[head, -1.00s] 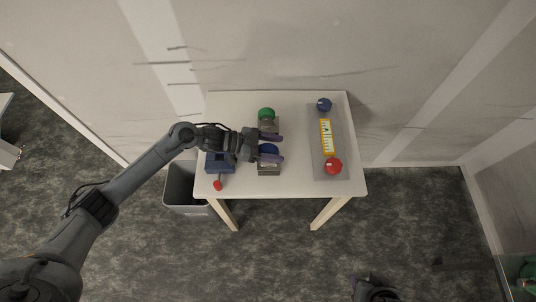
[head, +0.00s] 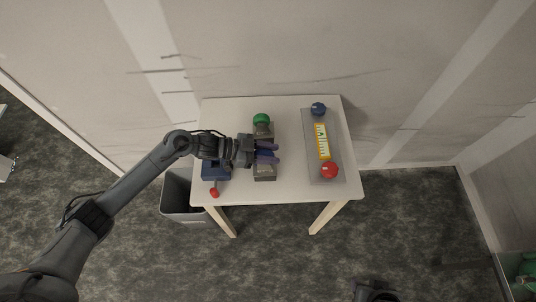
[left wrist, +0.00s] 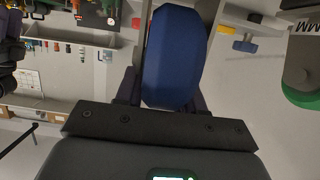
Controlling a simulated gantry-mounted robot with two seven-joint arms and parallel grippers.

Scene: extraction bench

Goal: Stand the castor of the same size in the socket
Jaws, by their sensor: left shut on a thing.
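My left gripper (head: 267,152) is over the middle of the white table, its two purple fingers shut on a blue-topped castor (left wrist: 174,58). The left wrist view shows the blue body between the fingers; the head view shows little of it. A grey block (head: 264,173) lies just in front of the fingers. Whether the castor touches it I cannot tell. A green-topped castor (head: 261,118) stands on a grey block behind the gripper. On the grey mat (head: 335,170) are a blue-topped piece (head: 318,108) and a red-topped piece (head: 329,170). My right gripper (head: 374,292) is a dark shape at the bottom edge.
A yellow-edged marked strip (head: 322,141) lies on the mat between the two pieces. A grey bin (head: 180,200) stands beside the table. The tabletop between blocks and mat is clear.

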